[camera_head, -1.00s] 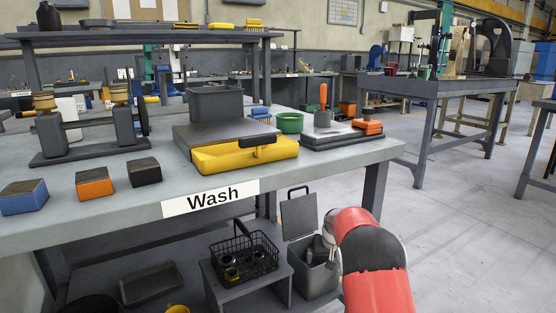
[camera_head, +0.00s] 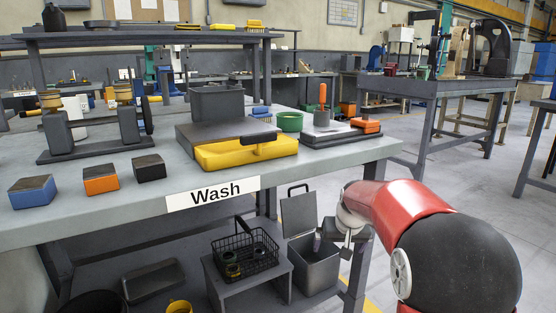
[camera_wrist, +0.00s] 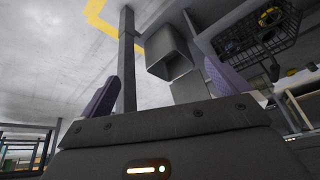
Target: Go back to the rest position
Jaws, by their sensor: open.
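My gripper (camera_wrist: 162,72) is open and empty in the wrist view, its two purple-grey fingers spread wide apart. In the head view my red and black arm reaches in from the lower right, with its wrist low beside the front right leg of the Wash bench (camera_head: 285,180). The gripper is mostly hidden there; a bit of a finger shows over the grey lidded bin (camera_head: 313,272). The bin also shows in the wrist view (camera_wrist: 168,50), beyond the fingers.
A black wire basket (camera_head: 245,258) with dark parts stands on a low grey stool (camera_head: 252,289) left of the bin. The bench carries a yellow tray (camera_head: 222,156), a green bowl (camera_head: 290,122) and coloured blocks. Open floor (camera_head: 440,175) lies to the right.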

